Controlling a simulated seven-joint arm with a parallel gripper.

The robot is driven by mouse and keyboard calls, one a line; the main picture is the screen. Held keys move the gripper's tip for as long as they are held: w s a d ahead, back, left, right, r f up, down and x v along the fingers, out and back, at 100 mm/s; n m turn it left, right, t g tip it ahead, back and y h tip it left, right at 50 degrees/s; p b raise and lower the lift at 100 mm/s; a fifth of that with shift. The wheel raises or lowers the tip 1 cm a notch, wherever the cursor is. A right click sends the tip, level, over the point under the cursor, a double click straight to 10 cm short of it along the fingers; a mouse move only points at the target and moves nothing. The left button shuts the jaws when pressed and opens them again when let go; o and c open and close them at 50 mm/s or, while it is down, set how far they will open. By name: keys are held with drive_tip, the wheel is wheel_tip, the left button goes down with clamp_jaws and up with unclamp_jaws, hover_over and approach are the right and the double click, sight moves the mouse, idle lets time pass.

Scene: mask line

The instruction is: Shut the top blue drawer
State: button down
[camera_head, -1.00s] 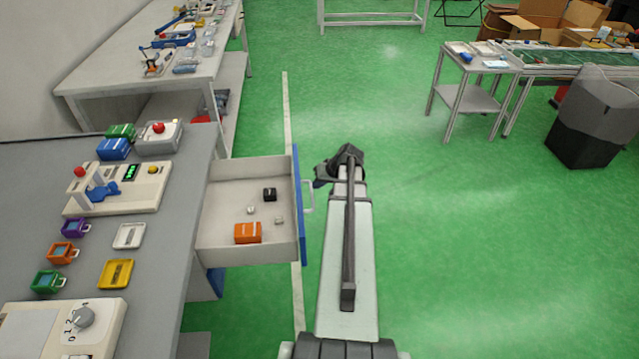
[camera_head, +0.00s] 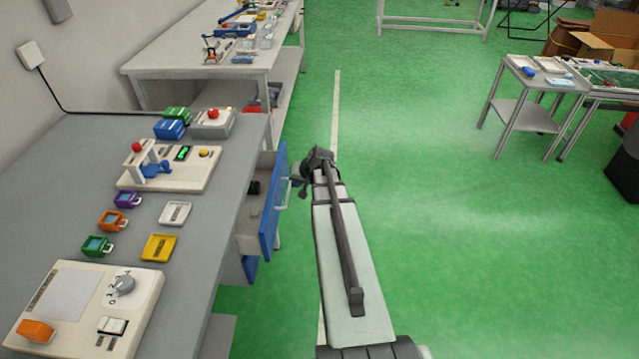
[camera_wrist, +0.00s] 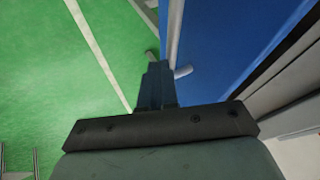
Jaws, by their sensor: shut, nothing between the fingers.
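The top blue drawer (camera_head: 272,200) sticks out part of the way from the right side of the grey workbench (camera_head: 75,200). Its light handle (camera_head: 284,192) is on the outer face. My gripper (camera_head: 301,182) is at the far part of that face, right by the handle. Its fingers are shut and empty. In the wrist view the shut fingers (camera_wrist: 158,78) are beside the blue front (camera_wrist: 225,45), with the handle end (camera_wrist: 183,72) close to their right. I cannot tell whether they touch it. A black block (camera_head: 253,188) shows inside the drawer; the rest is mostly hidden.
The bench carries a dial box (camera_head: 85,310), small coloured cases, trays and a device with a red knob (camera_head: 137,147). Another blue front (camera_head: 249,268) is below the drawer. Green floor (camera_head: 430,220) is clear to the right. A small metal table (camera_head: 525,105) stands farther off.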

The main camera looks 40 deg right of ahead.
sight(280, 184)
drive_tip(key=w+a, duration=0.6)
drive_tip(key=shift+w+a, duration=0.1)
drive_tip(key=shift+w, duration=0.05)
idle(0.3)
drive_tip(key=s+d, duration=0.1)
drive_tip(key=s+d+r, duration=0.1)
drive_tip(key=s+d, duration=0.1)
drive_tip(key=shift+s+d, duration=0.2)
drive_tip(key=shift+s, duration=0.05)
drive_tip(key=v, duration=0.9)
drive_tip(key=shift+r, duration=0.4)
drive_tip(key=shift+s+a, duration=0.15)
drive_tip(key=shift+s, duration=0.05)
